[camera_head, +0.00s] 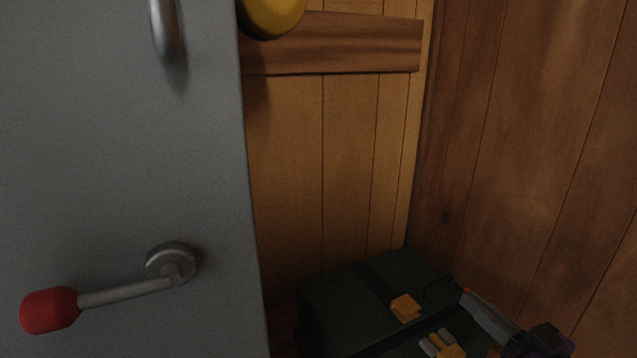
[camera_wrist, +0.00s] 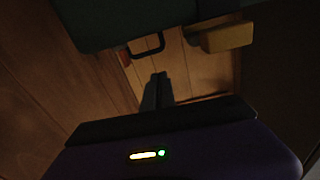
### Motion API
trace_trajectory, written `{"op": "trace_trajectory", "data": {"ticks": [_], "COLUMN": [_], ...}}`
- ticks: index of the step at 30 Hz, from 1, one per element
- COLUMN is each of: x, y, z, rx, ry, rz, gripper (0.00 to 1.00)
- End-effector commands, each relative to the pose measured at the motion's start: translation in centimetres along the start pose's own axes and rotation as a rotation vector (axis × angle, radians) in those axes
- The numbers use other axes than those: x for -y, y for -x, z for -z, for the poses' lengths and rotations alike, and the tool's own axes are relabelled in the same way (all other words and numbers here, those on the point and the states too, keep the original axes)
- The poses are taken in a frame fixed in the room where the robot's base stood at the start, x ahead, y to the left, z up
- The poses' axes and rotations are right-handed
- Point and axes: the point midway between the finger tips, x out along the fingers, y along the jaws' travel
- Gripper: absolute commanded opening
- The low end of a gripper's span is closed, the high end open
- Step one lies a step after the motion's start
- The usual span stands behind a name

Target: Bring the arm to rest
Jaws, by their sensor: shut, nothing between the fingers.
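My gripper (camera_head: 468,297) is at the lower right of the head view, beside the right side of a dark green case. In the wrist view its two dark fingers (camera_wrist: 157,88) lie together, shut, with nothing seen between them. The dark green case (camera_head: 345,300) stands at the wall corner and has a yellow latch (camera_head: 405,308). I cannot tell whether the fingers touch the case.
A grey metal panel (camera_head: 120,130) fills the left of the head view. It carries a lever with a red grip (camera_head: 50,311) and a metal handle (camera_head: 167,30). A yellow rounded object (camera_head: 272,14) hangs by a wooden rail (camera_head: 340,46). A wooden wall (camera_head: 545,150) closes the right side.

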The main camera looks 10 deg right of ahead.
Motion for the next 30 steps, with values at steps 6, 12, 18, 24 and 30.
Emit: {"op": "trace_trajectory", "data": {"ticks": [6, 12, 18, 24, 30], "x": [-4.3, -4.9, -2.4, 2.4, 8.0], "y": [1.1, 4.5, 8.8, 13.7, 18.4], "z": [1.7, -1.0, -4.4, -7.0, -8.2], "rx": [-0.071, -0.097, -0.1, -0.083, -0.043], "ry": [-0.073, -0.131, -0.146, -0.115, -0.064], "rz": [-0.213, -0.405, -0.528, -0.576, -0.549], "gripper": [0.0, 0.0, 0.0, 0.0, 0.0]}}
